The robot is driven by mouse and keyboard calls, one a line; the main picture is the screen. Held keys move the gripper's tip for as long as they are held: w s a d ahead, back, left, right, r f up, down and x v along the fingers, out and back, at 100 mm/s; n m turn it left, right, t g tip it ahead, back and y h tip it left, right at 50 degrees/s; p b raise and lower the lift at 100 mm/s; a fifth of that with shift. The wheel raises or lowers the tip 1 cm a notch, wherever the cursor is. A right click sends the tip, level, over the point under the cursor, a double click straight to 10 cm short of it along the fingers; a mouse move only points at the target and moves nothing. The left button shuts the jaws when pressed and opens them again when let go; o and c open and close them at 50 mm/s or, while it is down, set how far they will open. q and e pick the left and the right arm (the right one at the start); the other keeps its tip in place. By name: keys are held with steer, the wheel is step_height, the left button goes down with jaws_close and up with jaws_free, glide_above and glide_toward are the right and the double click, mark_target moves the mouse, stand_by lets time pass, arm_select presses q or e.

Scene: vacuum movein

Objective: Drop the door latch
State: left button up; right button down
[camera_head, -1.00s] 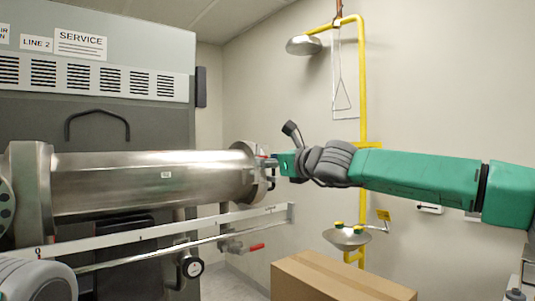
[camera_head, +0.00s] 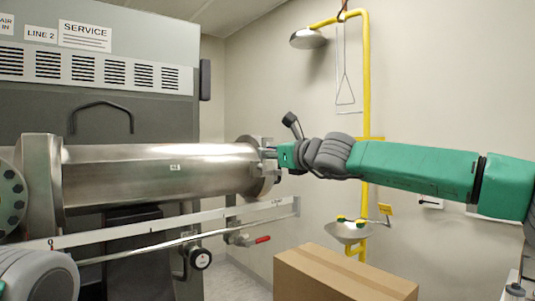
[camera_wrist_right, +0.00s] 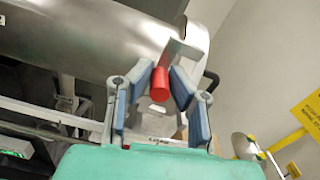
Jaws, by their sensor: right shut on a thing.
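The steel chamber tube (camera_head: 150,178) lies level across the left of the head view, with a round flanged door end (camera_head: 262,172) at its right. My right gripper (camera_head: 277,155) reaches in from the right and is at this door end. In the wrist view, the red latch handle (camera_wrist_right: 160,84), on a grey metal bracket (camera_wrist_right: 180,52), lies between the blue-grey fingers of my right gripper (camera_wrist_right: 161,80), which is shut on it. The handle is hidden by the gripper in the head view. My left gripper is out of view.
A white rail (camera_head: 170,228) runs below the tube, with a red-handled valve (camera_head: 262,239) under it. A cardboard box (camera_head: 345,275) stands below my right arm. A yellow safety shower pipe (camera_head: 366,90) and eyewash bowl (camera_head: 349,232) are at the back wall.

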steer(key=shift+w+d+f+m, duration=0.25)
steer(key=shift+d+f+m, duration=0.05)
steer(key=shift+m, duration=0.75)
steer(key=shift+w+d+f+m, duration=0.25)
steer(key=shift+f+m, duration=0.1)
steer(key=shift+m, duration=0.75)
steer(key=shift+w+d+f+m, duration=0.2)
steer(key=shift+d+f+m, duration=0.1)
steer(key=shift+m, duration=0.75)
steer(key=c, duration=1.5)
jaws_free()
steer(key=shift+w+d+r, duration=0.1)
steer(key=shift+w, duration=0.1)
steer(key=shift+r, duration=0.1)
steer(key=v, duration=1.2)
